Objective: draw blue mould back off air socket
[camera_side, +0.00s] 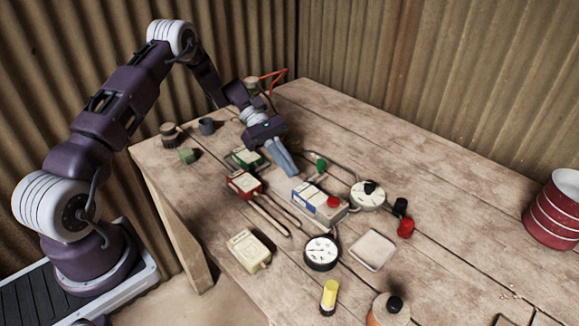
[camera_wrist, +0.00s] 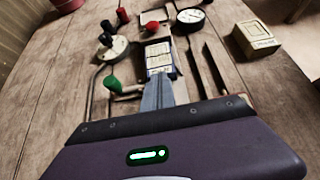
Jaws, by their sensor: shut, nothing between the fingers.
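The blue mould (camera_side: 306,194), a white-topped block with blue edging, sits near the table's middle. A red knob (camera_side: 333,202) is at its far end. In the wrist view the blue mould (camera_wrist: 159,58) lies straight beyond the fingertips, with the red knob (camera_wrist: 152,27) behind it. My gripper (camera_side: 294,175) is shut and empty, pointing down at the mould's near end. In the wrist view my gripper (camera_wrist: 160,78) overlaps the mould's near edge; I cannot tell whether they touch. The air socket is not clearly distinguishable; the join at the mould's far end is too small to read.
A green-knobbed lever (camera_wrist: 114,84) stands close left of the fingers in the wrist view. A dial (camera_side: 368,195), gauge (camera_side: 321,254), white tray (camera_side: 372,250), red mould (camera_side: 243,184), green mould (camera_side: 246,157) and cream box (camera_side: 250,250) surround the work.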

